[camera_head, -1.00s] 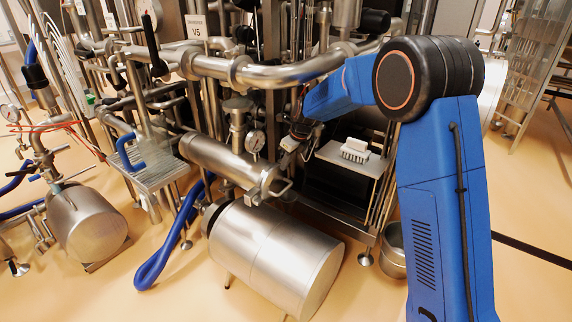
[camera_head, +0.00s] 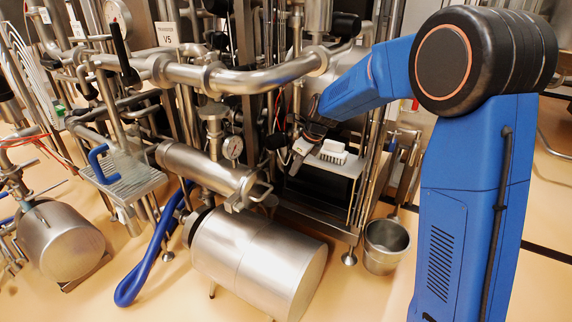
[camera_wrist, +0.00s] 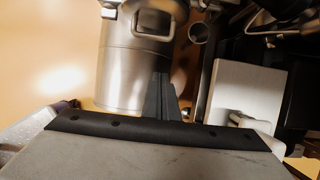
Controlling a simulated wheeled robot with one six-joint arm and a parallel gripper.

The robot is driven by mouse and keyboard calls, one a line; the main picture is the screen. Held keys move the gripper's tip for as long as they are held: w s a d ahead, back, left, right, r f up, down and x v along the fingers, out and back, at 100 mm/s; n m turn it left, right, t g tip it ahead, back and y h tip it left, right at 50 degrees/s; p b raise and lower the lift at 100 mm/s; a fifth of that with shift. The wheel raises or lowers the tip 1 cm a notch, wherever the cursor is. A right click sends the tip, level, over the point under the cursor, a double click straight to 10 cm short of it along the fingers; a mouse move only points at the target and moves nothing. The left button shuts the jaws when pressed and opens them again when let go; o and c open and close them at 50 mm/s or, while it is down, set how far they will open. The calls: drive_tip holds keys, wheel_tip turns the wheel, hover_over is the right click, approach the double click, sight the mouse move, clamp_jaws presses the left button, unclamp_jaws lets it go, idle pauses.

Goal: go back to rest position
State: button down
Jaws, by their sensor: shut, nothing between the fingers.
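My gripper (camera_head: 297,163) is shut and empty at the end of my blue arm. In the head view it hangs in front of the pipework, just left of a white brush on a steel shelf and right of the handled end of a steel cylinder (camera_head: 205,168). In the wrist view the dark fingers (camera_wrist: 166,95) are together, with a large steel vessel behind them. I cannot tell the exact gap between gripper and shelf.
The white brush (camera_head: 332,151) lies on the shelf (camera_head: 335,167). A steel drum (camera_head: 255,255) lies low in front. A metal bucket (camera_head: 386,246) stands on the floor right of the rack.

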drive_tip(key=s+d+r+n+h, duration=0.1)
drive_tip(key=s+d+r+n, duration=0.25)
drive_tip(key=s, duration=0.35)
drive_tip(key=s+d+r+n+t, duration=0.1)
drive_tip(key=s+d+r+n, duration=0.3)
drive_tip(key=s, duration=0.3)
drive_tip(key=s+d+r+n+h, duration=0.1)
drive_tip(key=s+d+r+n, duration=0.2)
drive_tip(key=s+n, duration=0.3)
drive_tip(key=s+d+n, duration=0.2)
drive_tip(key=s+n, duration=0.2)
drive_tip(key=s, duration=0.4)
drive_tip(key=s+d+f+n+h, duration=0.1)
drive_tip(key=s+d+n, duration=0.2)
drive_tip(key=s, duration=0.5)
drive_tip(key=s+d+f+n+t, duration=0.1)
drive_tip(key=s+n, duration=0.3)
drive_tip(key=s, duration=0.4)
drive_tip(key=shift+d+n+h, duration=0.3)
drive_tip(key=shift+d+n, duration=0.05)
drive_tip(key=shift+d, duration=0.45)
drive_tip(key=shift+f, duration=0.1)
